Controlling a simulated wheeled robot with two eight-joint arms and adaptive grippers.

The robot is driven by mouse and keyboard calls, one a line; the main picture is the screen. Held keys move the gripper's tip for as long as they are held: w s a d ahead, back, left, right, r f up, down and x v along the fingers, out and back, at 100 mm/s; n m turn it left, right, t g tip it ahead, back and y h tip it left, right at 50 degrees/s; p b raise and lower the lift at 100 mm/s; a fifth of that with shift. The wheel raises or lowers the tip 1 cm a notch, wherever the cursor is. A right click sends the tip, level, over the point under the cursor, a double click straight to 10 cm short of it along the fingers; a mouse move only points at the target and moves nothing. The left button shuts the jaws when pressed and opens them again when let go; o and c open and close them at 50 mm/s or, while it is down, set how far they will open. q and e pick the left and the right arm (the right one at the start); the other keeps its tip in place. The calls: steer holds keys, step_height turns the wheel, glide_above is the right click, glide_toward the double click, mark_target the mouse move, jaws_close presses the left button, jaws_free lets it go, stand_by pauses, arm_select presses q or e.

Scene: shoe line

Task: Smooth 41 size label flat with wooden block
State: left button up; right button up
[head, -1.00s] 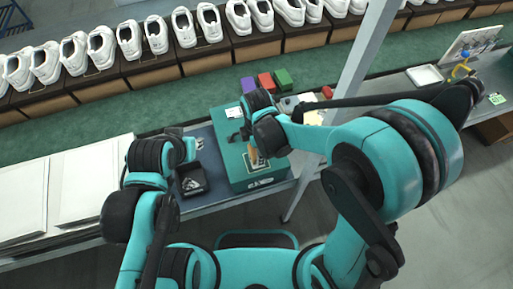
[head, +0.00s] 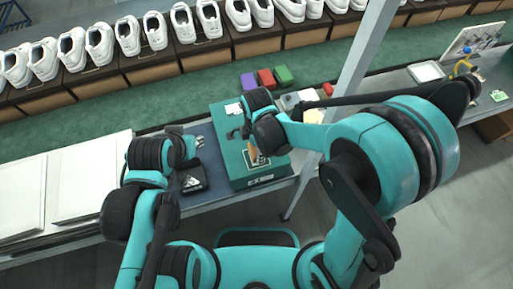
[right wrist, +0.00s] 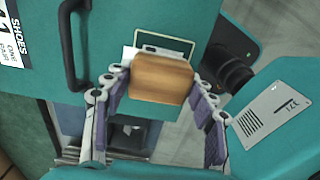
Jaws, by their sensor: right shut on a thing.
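A green shoe box (head: 222,160) stands on the table in the head view. My right gripper (head: 251,146) is over its lid, shut on a wooden block (right wrist: 161,78). In the right wrist view the block sits between both fingers and overlaps the near part of a dark framed rectangle (right wrist: 176,43) on the lid. A white slip (right wrist: 130,53) shows partly from behind the block. A white label (right wrist: 12,35) printed with SHOES and ONE PAIR lies on the lid past the black handle (right wrist: 72,50). Whether the block touches the lid is unclear.
White panels (head: 90,175) lie on the table at left. Purple, red (head: 266,79) and green blocks stand behind the box. A grey post (head: 352,75) rises right of it. White shoes (head: 128,35) line the rack at the back.

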steer(key=shift+f+b, duration=0.65)
steer(key=shift+f, duration=0.15)
steer(key=shift+s+d, duration=0.2)
steer(key=shift+s, duration=0.45)
steer(key=shift+s+d, duration=0.25)
steer(key=shift+s, duration=0.35)
steer(key=shift+s+d, duration=0.2)
steer(key=shift+s, duration=0.45)
steer(key=shift+f+b, duration=0.15)
steer(key=shift+b, duration=0.15)
steer(key=shift+w+a+b, duration=0.2)
steer(key=shift+w+a, duration=0.1)
steer(key=shift+w, duration=0.6)
steer(key=shift+w+a+b, duration=0.15)
steer(key=shift+w+a, duration=0.15)
steer(key=shift+w, duration=0.7)
steer(key=shift+c, duration=0.5)
